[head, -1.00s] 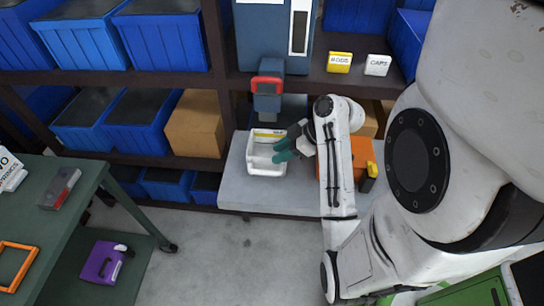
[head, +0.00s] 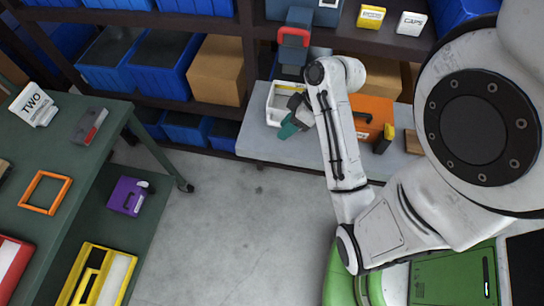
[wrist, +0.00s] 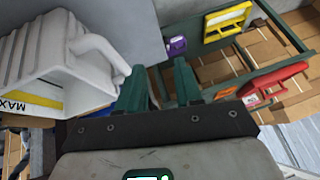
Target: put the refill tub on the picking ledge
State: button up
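The white refill tub (head: 277,104) stands on the grey ledge (head: 262,143), at its left end, below a blue-grey unit with a red loop. In the wrist view the tub (wrist: 40,55) fills the upper left, with a white handle and a yellow band reading MAX. My gripper (head: 288,130) is at the front right of the tub in the head view. In the wrist view its green fingers (wrist: 160,85) stand apart with nothing between them, the left one close beside the tub's handle. I cannot tell whether they touch. Which surface is the picking ledge is not marked.
An orange case (head: 372,116) stands on the grey ledge, right of my arm. Yellow (head: 371,17) and white CAPS (head: 411,24) signs stand on the shelf above. A green table (head: 75,165) is at left, with a purple case (head: 130,196) on its lower level. Floor between is clear.

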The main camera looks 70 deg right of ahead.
jog(key=a+f+g+h, duration=0.1)
jog(key=a+f+g, duration=0.1)
jog(key=a, duration=0.6)
jog(key=a+f+g+h, duration=0.1)
jog(key=a+f+g, duration=0.1)
jog(key=a, duration=0.7)
jog(key=shift+w+f+m+g, duration=0.25)
jog(key=shift+w+m+g, duration=0.05)
jog(key=shift+g, duration=0.2)
jog(key=shift+f, duration=0.1)
